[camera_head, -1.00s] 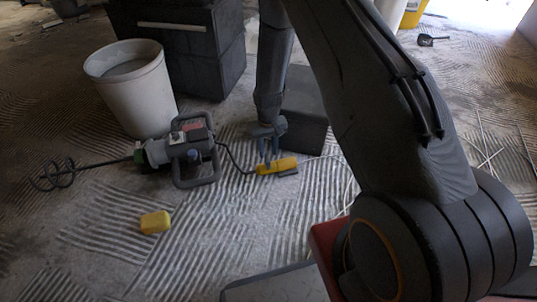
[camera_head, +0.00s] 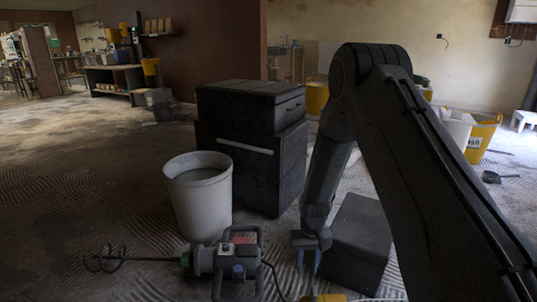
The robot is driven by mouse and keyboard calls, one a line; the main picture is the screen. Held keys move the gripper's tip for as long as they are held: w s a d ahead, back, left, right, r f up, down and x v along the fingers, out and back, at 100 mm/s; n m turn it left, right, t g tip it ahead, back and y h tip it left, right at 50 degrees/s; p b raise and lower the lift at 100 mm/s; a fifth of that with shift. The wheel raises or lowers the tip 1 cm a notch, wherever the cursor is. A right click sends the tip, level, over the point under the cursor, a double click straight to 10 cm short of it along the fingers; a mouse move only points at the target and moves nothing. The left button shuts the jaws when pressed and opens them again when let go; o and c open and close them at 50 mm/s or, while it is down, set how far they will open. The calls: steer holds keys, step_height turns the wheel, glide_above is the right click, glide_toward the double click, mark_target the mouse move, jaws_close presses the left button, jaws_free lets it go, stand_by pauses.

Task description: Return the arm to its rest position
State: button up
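My dark grey arm (camera_head: 440,190) rises from the lower right to its elbow and bends down toward the floor. My gripper (camera_head: 309,266) hangs at its lower end, pointing down, in front of the dark box. Its two bluish fingers are apart with nothing visible between them. A yellow tool (camera_head: 322,298) lies on the floor just below the fingertips, mostly cut off by the bottom edge of the view.
A grey-handled mixer (camera_head: 238,262) lies left of my gripper, before a white bucket (camera_head: 200,203). A low dark box (camera_head: 362,240) stands right beside my forearm. Stacked black cases (camera_head: 250,150) stand behind. Yellow tubs (camera_head: 480,138) stand at the back right.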

steer(key=s+a+r+n, duration=0.1)
steer(key=s+a+r, duration=0.35)
steer(key=r, duration=0.35)
steer(key=s+a+r+n, duration=0.1)
steer(key=s+a+r, duration=0.35)
steer(key=r, duration=0.25)
steer(key=s+a+r+n, duration=0.1)
steer(key=s+a+r, duration=0.35)
steer(key=r, duration=0.35)
steer(key=s+a+r+n+y, duration=0.1)
steer(key=s+r+n, duration=0.1)
steer(key=s+r, duration=0.65)
steer(key=s+a+r+n+y, duration=0.1)
steer(key=s+r, duration=0.2)
steer(key=s, duration=1)
steer(key=d+r+m+p, duration=0.2)
steer(key=d+r+p, duration=0.4)
steer(key=r+p, duration=0.3)
steer(key=d+r+m+h+p, duration=0.1)
steer(key=d+r+p, duration=0.6)
steer(key=p, duration=0.9)
steer(key=d+r+m+h+p, duration=0.1)
steer(key=d+r+m+p, duration=0.2)
steer(key=d+r+p, duration=0.4)
step_height(320, 180, up, 6)
steer(key=p, duration=0.6)
steer(key=shift+s+d+f+m, duration=0.25)
steer(key=shift+s+m, duration=0.05)
steer(key=shift+s, duration=0.05)
